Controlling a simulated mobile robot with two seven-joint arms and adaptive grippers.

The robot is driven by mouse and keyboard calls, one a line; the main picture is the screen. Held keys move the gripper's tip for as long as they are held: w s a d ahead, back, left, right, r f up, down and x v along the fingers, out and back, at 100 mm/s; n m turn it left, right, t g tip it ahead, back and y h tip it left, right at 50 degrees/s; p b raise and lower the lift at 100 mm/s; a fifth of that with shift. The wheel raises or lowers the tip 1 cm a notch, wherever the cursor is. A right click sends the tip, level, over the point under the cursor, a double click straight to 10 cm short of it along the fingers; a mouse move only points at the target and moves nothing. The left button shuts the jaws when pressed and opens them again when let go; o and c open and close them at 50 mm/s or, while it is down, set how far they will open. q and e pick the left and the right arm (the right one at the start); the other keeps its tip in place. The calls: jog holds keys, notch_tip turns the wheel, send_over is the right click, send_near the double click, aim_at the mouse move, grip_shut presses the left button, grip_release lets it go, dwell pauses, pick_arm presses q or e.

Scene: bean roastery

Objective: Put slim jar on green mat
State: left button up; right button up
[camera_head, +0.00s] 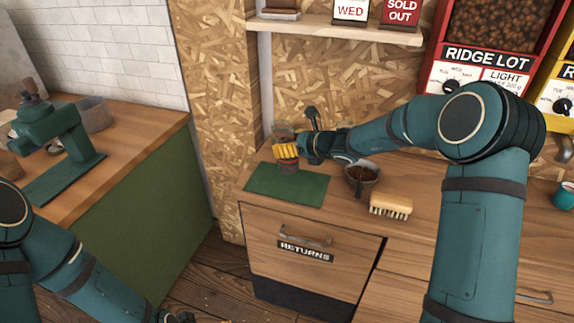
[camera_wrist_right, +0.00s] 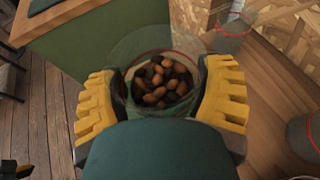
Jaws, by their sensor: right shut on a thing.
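The slim jar (camera_head: 287,167) is clear glass with brown beans in it. It stands upright between the yellow fingers of my right gripper (camera_head: 287,151), which is shut on it. In the right wrist view the beans (camera_wrist_right: 160,80) show between both fingers. The green mat (camera_head: 285,188) lies flat at the left end of the wooden counter. The jar is at the mat's back edge in the head view; I cannot tell whether its base touches anything. My left gripper (camera_head: 190,318) only just shows at the bottom edge of the head view, and its fingers are mostly cut off.
A dark bowl of beans (camera_head: 361,174) and a wooden brush (camera_head: 391,206) stand right of the mat. Another glass vessel (camera_wrist_right: 232,32) is near the held jar in the wrist view. A chipboard wall (camera_head: 215,90) rises behind. The mat's front part is clear.

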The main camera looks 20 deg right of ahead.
aim_at(288, 158)
notch_tip(288, 158, down, 5)
jog(key=shift+w+f+b, duration=0.1)
jog(key=shift+f+b, duration=0.05)
jog(key=shift+b, duration=0.6)
jog(key=shift+f, duration=0.1)
jog(key=o, duration=1.3)
jog(key=shift+c, duration=0.2)
